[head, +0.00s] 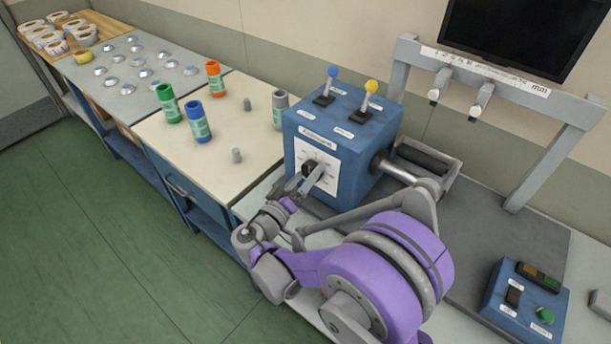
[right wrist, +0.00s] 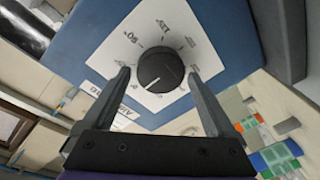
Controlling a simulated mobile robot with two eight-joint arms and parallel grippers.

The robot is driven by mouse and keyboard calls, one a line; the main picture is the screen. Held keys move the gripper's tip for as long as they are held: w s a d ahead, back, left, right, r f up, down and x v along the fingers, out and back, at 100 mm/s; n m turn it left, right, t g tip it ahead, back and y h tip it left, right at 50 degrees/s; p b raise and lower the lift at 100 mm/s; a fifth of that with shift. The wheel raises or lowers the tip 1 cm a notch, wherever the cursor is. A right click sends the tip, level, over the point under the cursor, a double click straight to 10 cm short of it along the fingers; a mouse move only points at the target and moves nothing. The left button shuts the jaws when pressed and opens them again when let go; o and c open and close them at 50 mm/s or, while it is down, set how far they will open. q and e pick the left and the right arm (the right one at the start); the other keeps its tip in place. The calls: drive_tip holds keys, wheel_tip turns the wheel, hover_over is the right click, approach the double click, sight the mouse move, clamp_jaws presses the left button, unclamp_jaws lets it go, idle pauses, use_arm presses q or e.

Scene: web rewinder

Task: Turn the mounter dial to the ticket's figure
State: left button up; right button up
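The mounter dial is a round black knob (right wrist: 160,70) on a white square plate (right wrist: 125,35) with printed marks around it. In the head view the plate (head: 329,186) is on the front of the blue mounter box (head: 365,140). My right gripper (right wrist: 158,75) is open, one finger on each side of the knob, with visible gaps. In the head view it (head: 314,178) partly covers the dial. I see no readable ticket. My left gripper is out of view.
Two levers, blue (head: 332,72) and yellow (head: 371,87), stand on the box. Green, blue and orange rolls (head: 196,120) stand on the cream table at left. A shaft (head: 400,172) sticks out right of the box. A button box (head: 522,300) sits at lower right.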

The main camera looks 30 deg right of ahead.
drive_tip(key=c, duration=1.1)
drive_tip(key=n, duration=0.4)
drive_tip(key=shift+w+y+b, duration=0.1)
drive_tip(key=shift+y+b, duration=0.2)
drive_tip(key=shift+b, duration=0.1)
drive_tip(key=n+g, duration=0.1)
drive_tip(key=n, duration=0.3)
drive_tip(key=shift+f+n+b, duration=0.1)
drive_tip(key=shift+n+b, duration=0.2)
drive_tip(key=shift+b, duration=0.05)
drive_tip(key=n+g+b, duration=0.1)
drive_tip(key=n, duration=0.3)
drive_tip(key=shift+w+a, duration=0.1)
drive_tip(key=shift+f+n+g+b, duration=0.1)
drive_tip(key=shift+n+g+b, duration=0.3)
drive_tip(key=shift+n, duration=1.6)
